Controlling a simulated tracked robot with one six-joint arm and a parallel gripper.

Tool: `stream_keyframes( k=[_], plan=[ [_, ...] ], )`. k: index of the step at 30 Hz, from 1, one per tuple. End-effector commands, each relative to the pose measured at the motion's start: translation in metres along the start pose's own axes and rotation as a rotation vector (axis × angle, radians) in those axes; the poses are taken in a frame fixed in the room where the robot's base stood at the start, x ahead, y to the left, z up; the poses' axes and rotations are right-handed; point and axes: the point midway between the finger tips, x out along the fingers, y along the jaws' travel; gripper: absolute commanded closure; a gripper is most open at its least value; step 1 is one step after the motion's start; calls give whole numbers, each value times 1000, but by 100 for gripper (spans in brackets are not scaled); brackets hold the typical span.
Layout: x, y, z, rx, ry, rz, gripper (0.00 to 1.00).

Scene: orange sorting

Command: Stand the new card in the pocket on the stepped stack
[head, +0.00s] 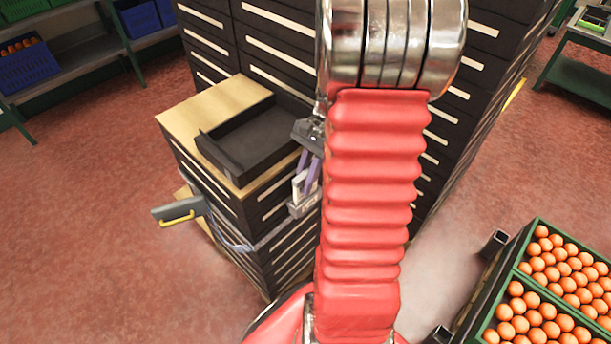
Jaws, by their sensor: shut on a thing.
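The stepped stack (189,147) is a block of dark drawers with pale label strips and a light wooden top, left of my arm. My gripper (304,180) is at its right side, pointing down, with purple fingers partly hidden by my red arm. It is shut on a small pale piece, which looks like the card (299,181). Just below is a small grey holder (303,206) on the stack's side, which looks like the pocket. The card's lower end is close to the holder; I cannot tell whether it is inside it.
An open black tray (217,157) lies on the stack's top. A grey plate with a yellow handle (180,213) sticks out left, and a grey strap (268,239) runs round the stack. Tall dark cabinets (275,52) stand behind. Green crates of oranges (519,266) are at lower right. Red floor is clear at left.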

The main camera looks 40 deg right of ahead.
Motion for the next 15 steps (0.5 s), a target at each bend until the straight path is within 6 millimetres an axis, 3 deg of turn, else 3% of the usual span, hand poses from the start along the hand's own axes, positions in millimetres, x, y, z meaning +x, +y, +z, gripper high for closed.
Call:
stream_keyframes(
  k=[15],
  plan=[
    [20,0,-8,-1,0,1,100]
  ],
)
